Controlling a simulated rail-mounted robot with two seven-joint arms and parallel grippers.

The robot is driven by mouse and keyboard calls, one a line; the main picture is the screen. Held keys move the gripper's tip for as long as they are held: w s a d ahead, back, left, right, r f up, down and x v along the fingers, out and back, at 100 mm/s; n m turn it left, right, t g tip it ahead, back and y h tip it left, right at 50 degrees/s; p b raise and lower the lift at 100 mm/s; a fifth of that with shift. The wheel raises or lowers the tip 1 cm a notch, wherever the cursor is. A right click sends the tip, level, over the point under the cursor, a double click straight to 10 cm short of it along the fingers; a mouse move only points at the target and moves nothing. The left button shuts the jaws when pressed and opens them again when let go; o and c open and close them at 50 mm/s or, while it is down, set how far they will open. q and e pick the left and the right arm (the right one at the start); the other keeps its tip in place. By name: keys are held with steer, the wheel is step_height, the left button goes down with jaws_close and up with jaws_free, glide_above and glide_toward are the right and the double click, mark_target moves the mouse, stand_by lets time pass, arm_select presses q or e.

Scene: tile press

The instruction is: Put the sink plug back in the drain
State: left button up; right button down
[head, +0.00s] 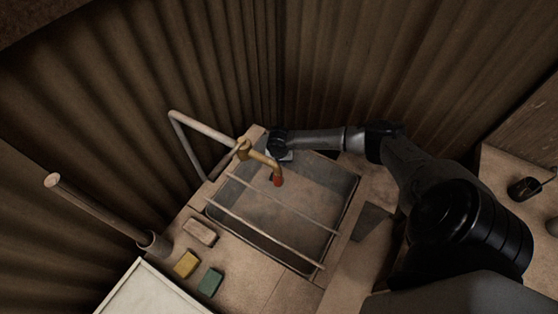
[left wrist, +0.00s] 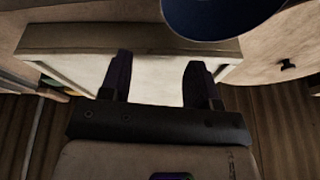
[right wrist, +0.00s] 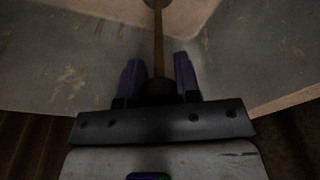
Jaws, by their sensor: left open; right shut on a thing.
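The grey sink basin (head: 310,190) lies in the middle of the head view, and a brass tap (head: 262,158) with a red tip reaches over it. My right gripper (head: 280,147) is at the basin's back edge, beside the tap. In the right wrist view its fingers (right wrist: 158,88) are shut on a small dark thing, probably the plug (right wrist: 158,92), mostly hidden between them. A thin brown rod runs up from there. I cannot make out the drain. My left gripper (left wrist: 160,85) is open and empty in the left wrist view; the head view does not show it.
Two thin bars (head: 268,241) cross over the basin. A pale block (head: 200,232), a yellow sponge (head: 187,264) and a green sponge (head: 211,282) lie on the counter at left. A white-topped box (head: 150,292) stands in front. A metal rail (head: 190,150) and corrugated walls bound the back.

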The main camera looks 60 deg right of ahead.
arm_select(q)
steer(key=shift+d+f, duration=0.15)
steer(key=shift+d, duration=0.05)
arm_select(e)
steer(key=shift+f, duration=0.15)
stand_by(0.3)
arm_select(q)
steer(key=shift+f+b, duration=0.25)
steer(key=shift+b, duration=0.15)
arm_select(e)
steer(key=shift+f, duration=0.2)
arm_select(q)
steer(key=shift+a, duration=0.1)
steer(key=shift+a, duration=0.1)
arm_select(e)
steer(key=c, duration=0.8)
jaws_free()
steer(key=shift+o, duration=0.2)
arm_select(q)
steer(key=shift+r, duration=0.15)
arm_select(e)
steer(key=shift+r, duration=0.55)
arm_select(q)
step_height(320, 180, up, 2)
steer(key=shift+p, duration=1.15)
arm_select(e)
step_height(320, 180, up, 13)
steer(key=s+a, duration=0.1)
steer(key=shift+a+f, duration=0.2)
steer(key=shift+a, duration=0.2)
